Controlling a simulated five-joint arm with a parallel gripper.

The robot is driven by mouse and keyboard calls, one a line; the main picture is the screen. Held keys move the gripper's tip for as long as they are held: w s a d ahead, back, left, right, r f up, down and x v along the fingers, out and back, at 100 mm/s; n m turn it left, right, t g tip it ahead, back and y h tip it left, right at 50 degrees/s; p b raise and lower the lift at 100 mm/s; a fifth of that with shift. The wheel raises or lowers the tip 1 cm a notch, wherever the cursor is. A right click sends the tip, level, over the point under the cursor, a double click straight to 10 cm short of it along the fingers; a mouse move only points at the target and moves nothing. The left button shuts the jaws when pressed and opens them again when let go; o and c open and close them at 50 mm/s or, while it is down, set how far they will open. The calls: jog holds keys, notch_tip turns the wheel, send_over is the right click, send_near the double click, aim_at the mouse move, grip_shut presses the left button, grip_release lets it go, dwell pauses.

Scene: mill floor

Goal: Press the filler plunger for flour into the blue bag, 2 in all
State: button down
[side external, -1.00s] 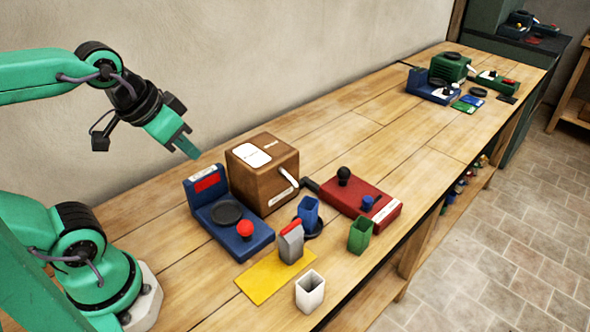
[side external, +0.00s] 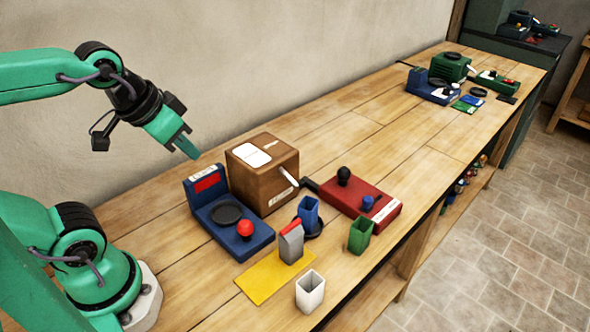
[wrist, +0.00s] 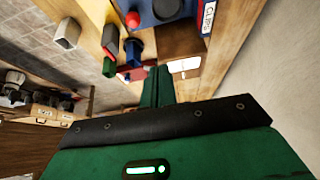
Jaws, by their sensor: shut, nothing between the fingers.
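The blue bag (side external: 308,212) stands open and upright on a small black round pad, beside the brown box; it also shows in the wrist view (wrist: 133,52). The brown box (side external: 255,190) has a white plate on top and a pale spout or lever on its right face. Its small lettering is unreadable, so I cannot tell which part is the flour plunger. The bag's contents are hidden.
A blue station (side external: 240,250) with a red knob stands left of the box. A red station (side external: 375,212) with a black knob stands right. A grey bag with red top (side external: 291,245) stands on a yellow mat (side external: 262,290). White (side external: 310,292) and green (side external: 360,236) bags stand nearby.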

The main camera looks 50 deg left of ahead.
jog(key=shift+w+r, duration=0.1)
dwell(0.4)
jog(key=w+d+r+g, duration=0.1)
jog(key=w+r, duration=0.1)
jog(key=w, duration=0.6)
jog(key=w+d+r, duration=0.2)
jog(key=w, duration=0.6)
jog(key=g, duration=0.2)
send_over(345, 167)
jog(key=s+a, duration=0.1)
jog(key=s, duration=0.2)
jog(key=s+x, duration=0.1)
jog(key=x, duration=0.4)
jog(key=shift+f, duration=0.55)
jog(key=shift+f, duration=0.1)
jog(key=x, duration=1.2)
jog(key=shift+s+d+f, duration=0.1)
jog(key=shift+s+d, duration=0.25)
jog(key=shift+d, duration=0.05)
jog(key=shift+d+f, duration=0.1)
jog(key=shift+f, duration=0.7)
